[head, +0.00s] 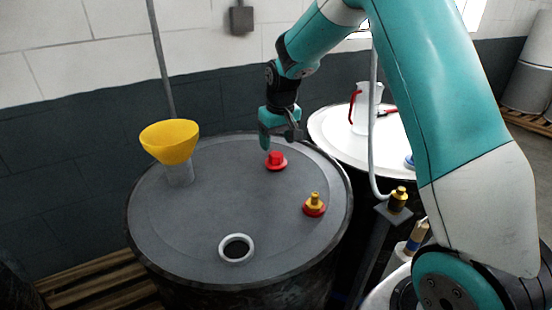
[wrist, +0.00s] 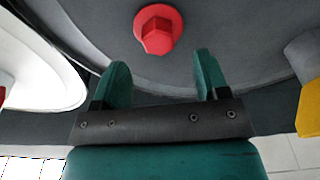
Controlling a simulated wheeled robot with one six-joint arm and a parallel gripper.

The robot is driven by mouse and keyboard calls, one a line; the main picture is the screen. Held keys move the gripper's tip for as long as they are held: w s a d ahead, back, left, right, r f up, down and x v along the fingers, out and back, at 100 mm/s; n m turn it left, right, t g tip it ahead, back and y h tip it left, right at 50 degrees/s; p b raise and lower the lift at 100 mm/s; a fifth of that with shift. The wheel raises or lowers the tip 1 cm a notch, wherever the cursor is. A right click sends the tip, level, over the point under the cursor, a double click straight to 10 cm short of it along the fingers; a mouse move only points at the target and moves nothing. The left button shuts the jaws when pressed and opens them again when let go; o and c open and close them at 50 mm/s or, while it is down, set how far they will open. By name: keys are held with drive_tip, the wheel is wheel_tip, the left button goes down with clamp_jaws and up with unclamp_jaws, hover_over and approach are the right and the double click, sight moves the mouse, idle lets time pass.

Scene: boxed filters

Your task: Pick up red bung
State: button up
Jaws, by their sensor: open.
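The red bung (head: 276,160) sits on the grey drum lid (head: 200,225), toward its back right edge. It has a round flange and a raised hexagonal head, and in the wrist view the bung (wrist: 158,29) lies ahead of the fingers, roughly centred between them. My gripper (head: 278,142) is above and just behind the bung in the head view, pointing down. In the wrist view my gripper (wrist: 163,78) has its two teal fingers apart with nothing between them. The fingers do not appear to touch the bung.
A yellow funnel (head: 169,142) stands at the lid's left. A brass fitting on a red base (head: 314,205) is at the right, and an open white-rimmed hole (head: 236,248) is at the front. A white drum lid with a jug (head: 366,108) stands behind right.

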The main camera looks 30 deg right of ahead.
sight(276, 154)
drive_tip(key=shift+w+d+f+p, duration=0.1)
drive_tip(key=shift+w+f+p, duration=0.15)
drive_tip(key=shift+f+p, duration=0.8)
drive_tip(key=shift+w+f+p, duration=0.2)
drive_tip(key=shift+f, duration=1.6)
drive_tip(key=c, duration=1)
